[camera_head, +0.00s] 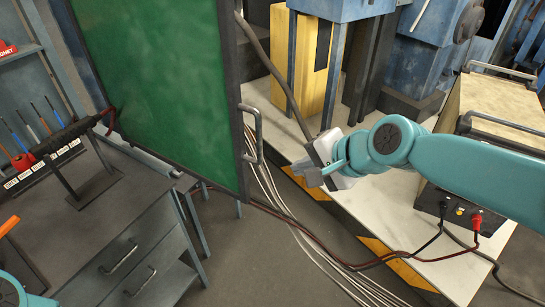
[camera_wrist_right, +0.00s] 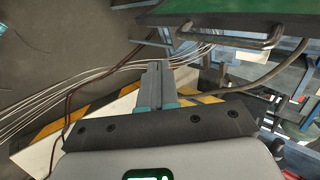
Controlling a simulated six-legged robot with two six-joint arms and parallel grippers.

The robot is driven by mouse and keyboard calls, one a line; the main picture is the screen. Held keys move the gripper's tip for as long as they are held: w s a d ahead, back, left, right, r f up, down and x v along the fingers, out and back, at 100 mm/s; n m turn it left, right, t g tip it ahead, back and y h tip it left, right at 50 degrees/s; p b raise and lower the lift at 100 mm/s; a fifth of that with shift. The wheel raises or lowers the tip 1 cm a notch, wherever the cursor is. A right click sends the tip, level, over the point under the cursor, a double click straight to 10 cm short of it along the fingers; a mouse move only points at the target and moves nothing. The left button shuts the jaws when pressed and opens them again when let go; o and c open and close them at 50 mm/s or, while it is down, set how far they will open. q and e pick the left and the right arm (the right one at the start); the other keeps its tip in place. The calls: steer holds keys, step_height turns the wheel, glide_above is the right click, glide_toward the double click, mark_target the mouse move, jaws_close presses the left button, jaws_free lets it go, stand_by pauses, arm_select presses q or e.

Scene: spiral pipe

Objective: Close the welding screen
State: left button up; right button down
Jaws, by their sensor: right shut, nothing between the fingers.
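The welding screen (camera_head: 160,80) is a green panel in a dark frame, upright at the upper left of the head view. Its grey bar handle (camera_head: 258,135) is on the frame's right edge. My right gripper (camera_head: 312,172) is shut and empty, to the right of the handle and apart from it. In the right wrist view the shut fingers (camera_wrist_right: 155,85) point up the picture. The screen's edge (camera_wrist_right: 230,14) and the handle (camera_wrist_right: 225,40) show beyond them at the upper right. My left gripper is not in view; only a bit of my left arm shows at the lower left.
A grey workbench with drawers (camera_head: 140,255) and a screwdriver rack (camera_head: 55,145) stands at the left. Pale cables (camera_head: 290,215) and a dark red cable cross the floor. A pale platform (camera_head: 350,200) with striped edge and a welding power box (camera_head: 450,205) are at the right.

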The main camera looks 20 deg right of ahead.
steer(key=w+a+f+p, duration=0.1)
steer(key=w+a+f, duration=0.2)
steer(key=w, duration=0.4)
steer(key=shift+w+a+f+p, duration=0.25)
steer(key=shift+a+f+p, duration=0.1)
steer(key=shift+a+p, duration=0.1)
